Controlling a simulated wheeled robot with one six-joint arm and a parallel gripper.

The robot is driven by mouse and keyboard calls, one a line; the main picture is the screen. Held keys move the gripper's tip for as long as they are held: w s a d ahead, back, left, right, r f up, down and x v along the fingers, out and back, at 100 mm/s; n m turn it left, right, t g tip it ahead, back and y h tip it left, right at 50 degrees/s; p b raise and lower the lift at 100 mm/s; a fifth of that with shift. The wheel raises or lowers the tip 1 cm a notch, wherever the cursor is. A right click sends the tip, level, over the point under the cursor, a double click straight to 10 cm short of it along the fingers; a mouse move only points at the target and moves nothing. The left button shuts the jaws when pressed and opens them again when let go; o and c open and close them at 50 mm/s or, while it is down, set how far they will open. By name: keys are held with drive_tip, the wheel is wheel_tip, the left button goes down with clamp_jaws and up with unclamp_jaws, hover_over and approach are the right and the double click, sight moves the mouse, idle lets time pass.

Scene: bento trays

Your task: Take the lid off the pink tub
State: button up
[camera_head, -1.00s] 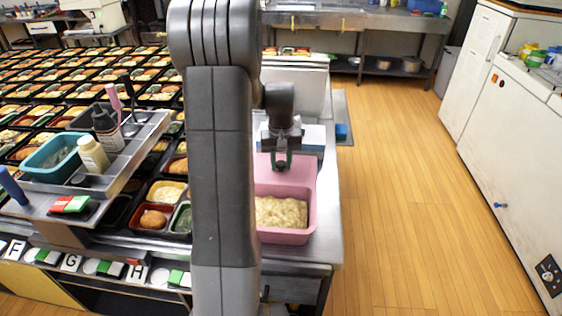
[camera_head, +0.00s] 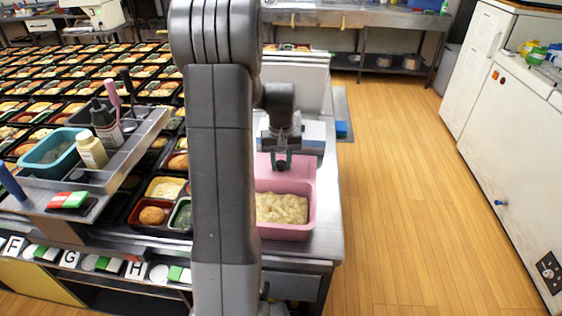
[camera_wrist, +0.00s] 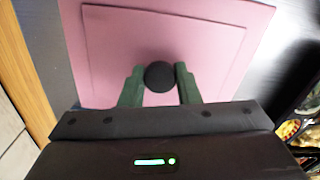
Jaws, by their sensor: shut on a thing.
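The pink tub (camera_head: 311,215) stands on the steel counter, open at the top, with a pale lumpy food (camera_head: 281,208) inside. Its pink lid (camera_head: 304,170) is off the opening, just behind the tub; it also shows in the wrist view (camera_wrist: 215,62) as a flat panel with a raised middle. My gripper (camera_head: 281,163) is over the lid. In the wrist view its green fingers (camera_wrist: 160,80) are shut on the lid's round black knob (camera_wrist: 160,75). I cannot tell whether the lid touches the counter or the tub's back rim.
A raised steel shelf (camera_head: 125,150) at left holds a teal tub (camera_head: 50,160), bottles and utensils. Rows of filled bento trays (camera_head: 60,88) cover the left. A whitish box (camera_head: 312,135) stands behind the lid. The wooden floor (camera_head: 400,200) at right is clear.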

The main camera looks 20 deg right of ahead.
drive_tip(key=shift+f, duration=0.35)
drive_tip(key=o, duration=1)
drive_tip(key=shift+o, duration=0.2)
wheel_tip(320, 180, up, 14)
drive_tip(key=shift+f, duration=0.15)
wheel_tip(320, 180, down, 14)
drive_tip(key=shift+r, duration=0.6)
drive_tip(key=shift+f, duration=0.1)
